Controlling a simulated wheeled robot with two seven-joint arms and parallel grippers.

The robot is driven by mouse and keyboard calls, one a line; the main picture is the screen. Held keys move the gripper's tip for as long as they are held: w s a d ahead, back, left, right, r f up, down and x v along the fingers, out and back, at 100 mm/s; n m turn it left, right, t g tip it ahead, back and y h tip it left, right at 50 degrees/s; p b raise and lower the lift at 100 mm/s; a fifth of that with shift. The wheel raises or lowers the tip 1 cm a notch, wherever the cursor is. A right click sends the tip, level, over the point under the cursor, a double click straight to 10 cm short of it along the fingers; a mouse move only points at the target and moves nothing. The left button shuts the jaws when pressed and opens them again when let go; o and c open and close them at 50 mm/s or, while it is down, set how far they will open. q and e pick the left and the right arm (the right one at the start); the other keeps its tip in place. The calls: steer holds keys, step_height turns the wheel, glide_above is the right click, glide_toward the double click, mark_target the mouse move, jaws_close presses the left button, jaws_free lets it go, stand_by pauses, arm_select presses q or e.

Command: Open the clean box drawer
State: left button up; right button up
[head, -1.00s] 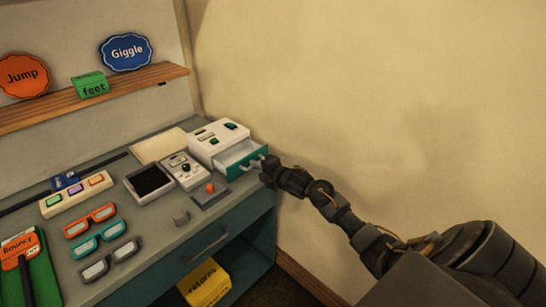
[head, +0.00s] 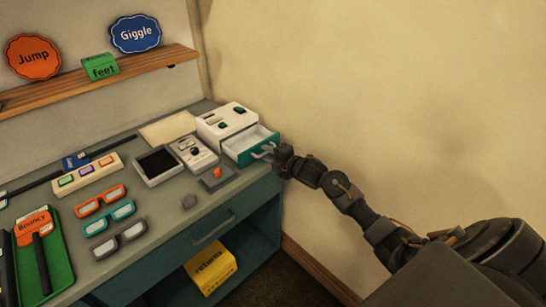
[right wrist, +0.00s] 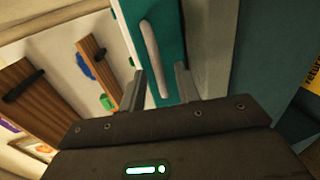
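The white box (head: 226,119) stands at the right end of the counter against the wall. Its drawer (head: 252,154), with a teal front, is pulled out and its pale inside shows from above. The drawer's light handle (right wrist: 151,57) stands on the teal front in the right wrist view. My right gripper (head: 273,151) is at this handle in the head view. In the right wrist view its two fingers (right wrist: 160,72) are apart, with the lower end of the handle between them; I see gaps, and contact cannot be told. My left gripper is not in view.
A grey stand with an orange knob (head: 217,176) sits in front of the box. A white device (head: 194,153) and a dark-screened tray (head: 157,166) stand left of it. Glasses lie further left. A yellow returns bin (head: 210,270) is below the counter. The wall is close behind my arm.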

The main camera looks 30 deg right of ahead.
steer(key=b+v, duration=0.2)
steer(key=v, duration=0.8)
steer(key=shift+s, duration=0.25)
steer(key=shift+d, duration=0.15)
